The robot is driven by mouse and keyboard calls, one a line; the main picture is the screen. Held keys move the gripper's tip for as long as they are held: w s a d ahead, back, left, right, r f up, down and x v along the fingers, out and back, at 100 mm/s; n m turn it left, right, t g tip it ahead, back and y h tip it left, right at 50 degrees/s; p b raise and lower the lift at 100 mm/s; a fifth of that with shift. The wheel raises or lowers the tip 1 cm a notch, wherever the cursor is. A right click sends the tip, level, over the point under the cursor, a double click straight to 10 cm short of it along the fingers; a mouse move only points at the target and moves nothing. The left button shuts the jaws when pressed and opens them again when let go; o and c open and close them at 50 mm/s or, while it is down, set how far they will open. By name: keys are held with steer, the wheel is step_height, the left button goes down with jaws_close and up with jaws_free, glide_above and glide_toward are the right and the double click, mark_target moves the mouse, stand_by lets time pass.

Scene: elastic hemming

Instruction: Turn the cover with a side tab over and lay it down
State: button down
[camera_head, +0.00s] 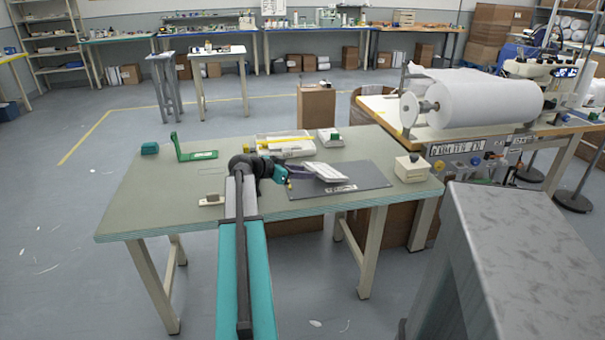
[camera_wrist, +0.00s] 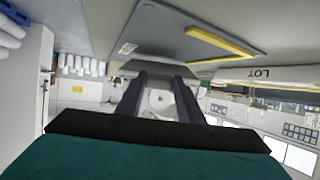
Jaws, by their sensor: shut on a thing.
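A pale, flat cover (camera_head: 326,171) is in the head view, tilted above the dark grey mat (camera_head: 370,178) on the workbench. My gripper (camera_head: 304,172) is shut on its left edge, reaching in from the left. I cannot make out the side tab or tell which face is up. In the wrist view my gripper's two dark fingers (camera_wrist: 160,92) point away from the camera; what lies between them is too unclear to name.
A white roll machine (camera_head: 480,98) stands beyond. The bench's left front is mostly clear.

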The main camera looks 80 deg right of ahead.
steer(key=shift+f, duration=0.2)
steer(key=c, duration=1.1)
jaws_free()
steer(key=v, duration=1.3)
steer(key=shift+w+a+r+b, duration=0.15)
steer(key=shift+a+r+b, duration=0.05)
steer(key=shift+a+b, duration=0.15)
